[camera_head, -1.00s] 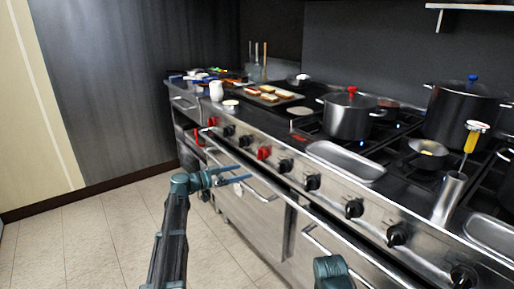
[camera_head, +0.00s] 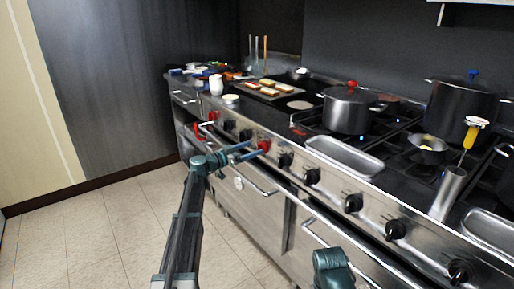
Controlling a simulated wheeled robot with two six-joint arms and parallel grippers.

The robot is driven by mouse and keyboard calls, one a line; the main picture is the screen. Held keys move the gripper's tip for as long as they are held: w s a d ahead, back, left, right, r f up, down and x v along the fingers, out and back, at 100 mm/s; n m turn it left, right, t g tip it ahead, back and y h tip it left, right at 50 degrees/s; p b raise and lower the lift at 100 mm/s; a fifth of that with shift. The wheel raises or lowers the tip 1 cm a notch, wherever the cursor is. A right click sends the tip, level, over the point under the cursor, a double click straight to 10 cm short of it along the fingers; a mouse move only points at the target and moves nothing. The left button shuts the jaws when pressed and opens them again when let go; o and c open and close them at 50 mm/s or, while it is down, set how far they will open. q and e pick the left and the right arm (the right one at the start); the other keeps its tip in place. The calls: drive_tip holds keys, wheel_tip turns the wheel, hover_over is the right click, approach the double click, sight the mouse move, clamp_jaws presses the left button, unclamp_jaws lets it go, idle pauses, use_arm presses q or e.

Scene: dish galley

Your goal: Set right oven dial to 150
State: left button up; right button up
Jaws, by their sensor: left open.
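A red dial (camera_head: 265,146) sits on the steel front panel of the range, between black knobs. A second red dial (camera_head: 213,116) is further left on the same panel. My left gripper (camera_head: 248,152) is open, with its blue-grey fingers pointing right at the nearer red dial. The fingertips are at or just short of this dial; I cannot tell whether they touch it. The dial's marks are too small to read. A teal part of my right arm (camera_head: 330,268) shows at the bottom edge, and its fingers cannot be made out.
Several black knobs (camera_head: 312,176) line the panel. Oven door handles (camera_head: 240,178) stick out below it. A steel tray (camera_head: 343,157), a lidded pot (camera_head: 346,110) and a small pan (camera_head: 427,148) stand on the cooktop above. The floor at left is clear.

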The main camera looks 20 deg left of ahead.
use_arm(q)
drive_tip(key=shift+x, duration=1.65)
drive_tip(key=shift+c, duration=0.3)
drive_tip(key=c, duration=1.3)
drive_tip(key=shift+n, duration=0.3)
drive_tip(key=shift+w+a+f+n+b, duration=0.15)
drive_tip(key=shift+a+f+n+b, duration=0.1)
drive_tip(key=shift+n, duration=2.5)
drive_tip(key=shift+w+a+f+n+b, duration=0.1)
drive_tip(key=shift+f+n+b, duration=0.1)
drive_tip(key=shift+n, duration=2.6)
drive_tip(key=shift+w+a+f+n+b, duration=0.15)
drive_tip(key=shift+a+f+n+b, duration=0.1)
drive_tip(key=shift+n, duration=2.5)
